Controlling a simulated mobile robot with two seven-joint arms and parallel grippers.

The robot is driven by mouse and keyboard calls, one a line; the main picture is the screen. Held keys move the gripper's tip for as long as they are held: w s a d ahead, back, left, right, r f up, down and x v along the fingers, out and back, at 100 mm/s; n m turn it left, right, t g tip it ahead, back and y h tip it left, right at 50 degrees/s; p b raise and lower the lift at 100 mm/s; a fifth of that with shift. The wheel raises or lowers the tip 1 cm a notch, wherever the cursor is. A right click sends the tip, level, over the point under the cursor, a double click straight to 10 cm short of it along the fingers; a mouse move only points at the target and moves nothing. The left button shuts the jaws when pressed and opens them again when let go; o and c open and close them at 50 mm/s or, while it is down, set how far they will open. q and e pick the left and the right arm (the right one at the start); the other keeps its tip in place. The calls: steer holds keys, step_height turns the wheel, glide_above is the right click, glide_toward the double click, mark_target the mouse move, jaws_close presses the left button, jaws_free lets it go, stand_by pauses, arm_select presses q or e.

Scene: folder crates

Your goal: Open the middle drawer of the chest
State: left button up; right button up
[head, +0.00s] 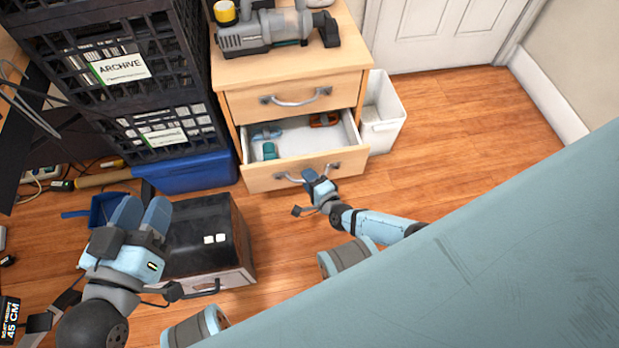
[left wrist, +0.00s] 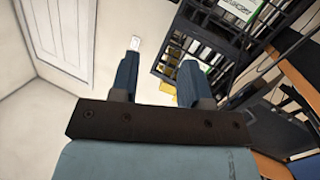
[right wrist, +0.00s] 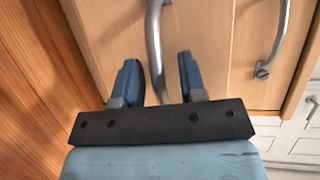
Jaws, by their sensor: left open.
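The light wood chest (head: 292,66) stands at the back centre, with a closed upper drawer (head: 255,103). The drawer below it (head: 262,178) is pulled well out, showing a white inside with a few small items. Any lower drawer is hidden. My right gripper (head: 316,182) is at the open drawer's front. In the right wrist view its fingers (right wrist: 158,80) stand apart on either side of the drawer's curved metal handle (right wrist: 153,42), with gaps showing. My left gripper (head: 141,212) is open and empty, away from the chest; its spread fingers also show in the left wrist view (left wrist: 160,80).
Stacked black crates (head: 190,60) stand left of the chest above a blue bin (head: 195,172). A dark-topped box (head: 205,245) sits on the floor near my left gripper. A white waste bin (head: 385,125) stands right of the chest. Floor at the right is clear.

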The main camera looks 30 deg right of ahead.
arm_select(q)
step_height(320, 180, up, 9)
steer(key=w+n+t+p, duration=0.1)
steer(key=t+p, duration=0.2)
steer(key=p, duration=0.5)
arm_select(e)
steer(key=o, duration=0.8)
steer(key=r, duration=0.8)
steer(key=w+r, duration=0.1)
steer(key=r, duration=0.3)
steer(key=shift+r, duration=0.2)
steer(key=r, duration=0.2)
steer(key=r+p, duration=0.1)
steer(key=r, duration=0.3)
steer(key=shift+s+d+p, duration=0.1)
steer(key=shift+s+p, duration=0.25)
steer(key=shift+p, duration=0.05)
steer(key=c, duration=0.8)
arm_select(q)
steer(key=s+a+f+g+y+p, duration=0.1)
steer(key=a+f+g+y, duration=0.1)
steer(key=f, duration=0.4)
steer(key=shift+s+a+y, duration=0.15)
steer(key=shift+a+y, duration=0.35)
steer(key=shift+a, duration=0.15)
arm_select(e)
steer(key=shift+s+r, duration=0.1)
steer(key=shift+r, duration=0.65)
